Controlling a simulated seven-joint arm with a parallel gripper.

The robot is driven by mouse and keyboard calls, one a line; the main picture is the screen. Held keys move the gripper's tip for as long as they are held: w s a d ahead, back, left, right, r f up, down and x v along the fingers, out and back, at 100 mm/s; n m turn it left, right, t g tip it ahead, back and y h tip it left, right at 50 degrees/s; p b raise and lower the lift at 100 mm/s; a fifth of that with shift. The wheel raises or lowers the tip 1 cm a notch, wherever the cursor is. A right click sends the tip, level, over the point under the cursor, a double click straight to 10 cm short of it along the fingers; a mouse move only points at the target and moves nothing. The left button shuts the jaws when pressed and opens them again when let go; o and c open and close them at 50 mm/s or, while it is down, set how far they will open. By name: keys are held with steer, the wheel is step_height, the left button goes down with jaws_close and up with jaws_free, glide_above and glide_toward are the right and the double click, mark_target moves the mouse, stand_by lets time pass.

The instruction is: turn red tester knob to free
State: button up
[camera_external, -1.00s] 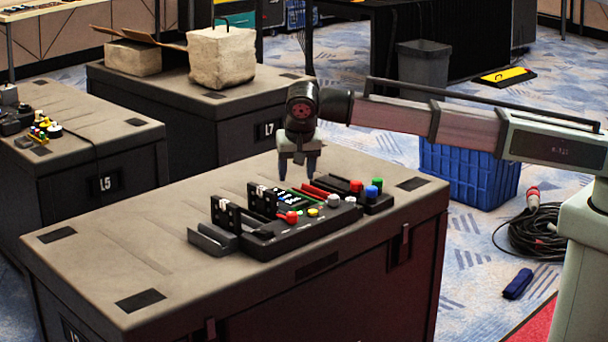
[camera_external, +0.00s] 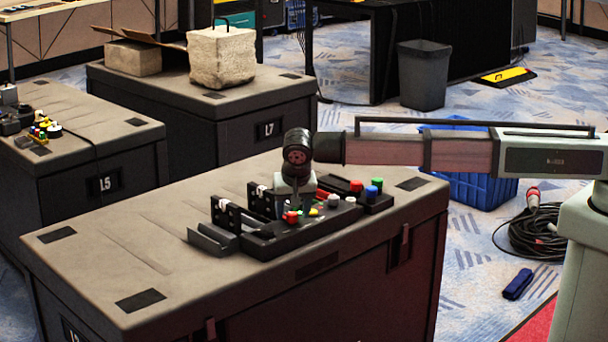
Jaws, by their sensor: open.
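A red knob (camera_external: 291,217) stands on the near edge of the black tester unit (camera_external: 290,237) on the dark case. My gripper (camera_external: 301,208) points down, low over this unit, with its fingers at or just behind the red knob. It is open. I cannot tell whether a finger touches the knob, and its pointer and any "free" mark are too small to read. A second red knob (camera_external: 356,186) sits on a smaller black box at the right, clear of my gripper.
Yellow (camera_external: 314,212), white (camera_external: 333,200), green (camera_external: 371,192) and blue (camera_external: 377,182) knobs stand nearby. Upright black brackets (camera_external: 226,214) rise at the unit's left, close to my gripper. The case top (camera_external: 130,250) is bare at the left.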

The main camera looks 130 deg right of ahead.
steer(key=shift+f, duration=0.25)
steer(key=shift+c, duration=0.3)
steer(key=c, duration=1)
steer(key=shift+s, duration=0.1)
